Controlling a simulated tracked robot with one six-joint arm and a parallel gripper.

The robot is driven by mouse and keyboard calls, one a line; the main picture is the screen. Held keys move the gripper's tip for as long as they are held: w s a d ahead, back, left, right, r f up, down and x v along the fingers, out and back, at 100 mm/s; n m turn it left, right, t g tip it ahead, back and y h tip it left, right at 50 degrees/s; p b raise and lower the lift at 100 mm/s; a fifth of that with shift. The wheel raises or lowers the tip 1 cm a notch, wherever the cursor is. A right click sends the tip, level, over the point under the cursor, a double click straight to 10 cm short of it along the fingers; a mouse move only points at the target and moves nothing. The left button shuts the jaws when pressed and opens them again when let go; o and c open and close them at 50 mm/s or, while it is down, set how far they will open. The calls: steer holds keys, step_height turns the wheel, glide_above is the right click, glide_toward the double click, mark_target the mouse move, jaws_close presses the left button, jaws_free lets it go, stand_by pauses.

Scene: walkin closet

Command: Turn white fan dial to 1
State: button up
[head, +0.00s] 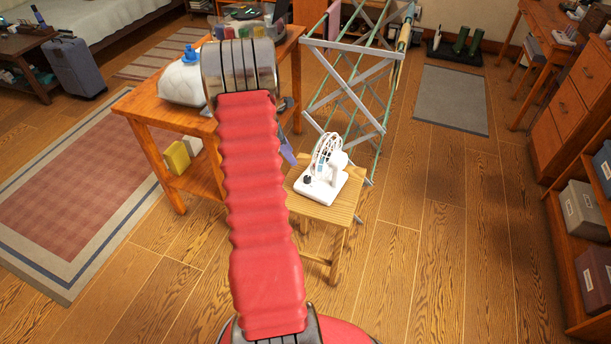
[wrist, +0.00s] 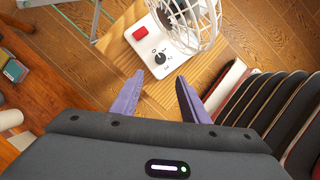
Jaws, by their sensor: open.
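The white fan (head: 326,176) stands upright on a small wooden stool (head: 322,211) in the head view. In the wrist view the fan's cage (wrist: 200,22) is at the top, and its white base carries a black dial (wrist: 160,57) and a red switch (wrist: 140,33). Small markings surround the dial, but I cannot read its setting. My gripper (wrist: 165,95) is open, its two purple fingers apart with nothing between them. The fingertips point toward the dial and are apart from it. In the head view my red arm hides most of the gripper; one purple finger (head: 287,151) shows.
A folding drying rack (head: 352,85) stands close behind the stool. Open wooden floor lies right of the stool, up to a shelf with boxes (head: 581,209).

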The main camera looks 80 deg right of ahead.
mark_target(307, 178)
steer(key=shift+s+d+f, duration=0.15)
steer(key=shift+s+f, duration=0.05)
steer(key=shift+s, duration=0.05)
steer(key=x, duration=1.3)
steer(key=shift+s+d+f, duration=0.1)
steer(key=shift+s+f, duration=0.1)
steer(key=shift+f, duration=0.1)
steer(key=shift+c, duration=0.3)
jaws_close()
